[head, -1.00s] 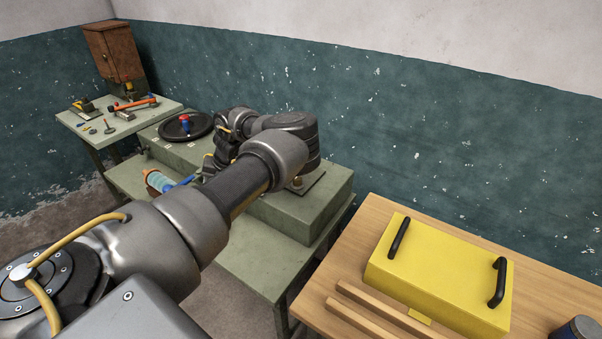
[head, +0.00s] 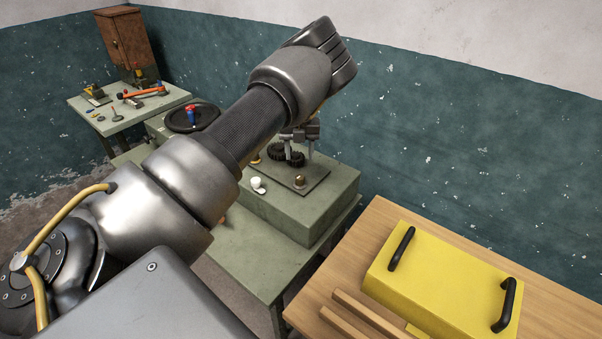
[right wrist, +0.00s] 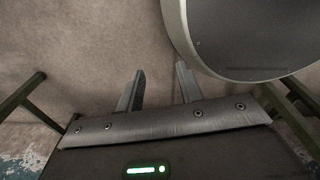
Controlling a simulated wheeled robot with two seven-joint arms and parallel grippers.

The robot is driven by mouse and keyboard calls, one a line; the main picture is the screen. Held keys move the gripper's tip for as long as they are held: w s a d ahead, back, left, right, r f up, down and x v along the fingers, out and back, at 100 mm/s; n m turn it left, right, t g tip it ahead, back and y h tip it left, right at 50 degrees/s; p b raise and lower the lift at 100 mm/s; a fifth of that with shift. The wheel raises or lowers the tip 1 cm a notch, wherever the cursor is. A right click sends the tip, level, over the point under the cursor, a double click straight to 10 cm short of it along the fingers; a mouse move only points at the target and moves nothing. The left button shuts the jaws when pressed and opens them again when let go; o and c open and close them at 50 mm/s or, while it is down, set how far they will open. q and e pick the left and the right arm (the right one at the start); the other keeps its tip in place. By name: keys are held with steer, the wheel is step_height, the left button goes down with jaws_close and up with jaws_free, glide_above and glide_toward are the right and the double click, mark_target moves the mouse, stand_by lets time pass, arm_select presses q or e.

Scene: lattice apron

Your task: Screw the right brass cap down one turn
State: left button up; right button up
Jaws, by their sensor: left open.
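The right brass cap (head: 299,181) sits upright on a dark plate (head: 314,188) on the green raised block. A second brass cap (head: 254,161) shows partly at the plate's left, beside my arm. Two black toothed wheels (head: 278,153) lie between the caps. My left gripper (head: 299,156) points down over the plate, open, its fingers apart and behind the right cap in the picture. I cannot tell how high the fingertips are. My right gripper (right wrist: 160,92) is open and empty in the right wrist view, with bare floor beyond it.
A small white piece (head: 258,185) lies on the green block (head: 290,215) in front of the plate. A black round dish (head: 190,116) stands farther left. A yellow box (head: 440,275) with black handles is on the wooden table at right. My left arm hides much of the bench.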

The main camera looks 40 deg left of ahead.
mark_target(300, 176)
arm_select(q)
steer(key=shift+s+f, duration=0.2)
steer(key=shift+f, duration=0.5)
steer(key=f+p, duration=0.1)
steer(key=f, duration=0.1)
steer(key=w+f, duration=0.1)
steer(key=f, duration=0.1)
steer(key=shift+p, duration=0.35)
step_height(300, 176, down, 3)
steer(key=shift+s+a+f+p, duration=0.1)
steer(key=shift+f+p, duration=0.1)
steer(key=shift+p, duration=0.3)
steer(key=shift+f, duration=0.6)
steer(key=shift+c, duration=1)
steer(key=shift+r, duration=0.1)
steer(key=c, duration=0.8)
arm_select(e)
steer(key=r, duration=0.1)
steer(key=s+r, duration=0.1)
steer(key=r, duration=0.1)
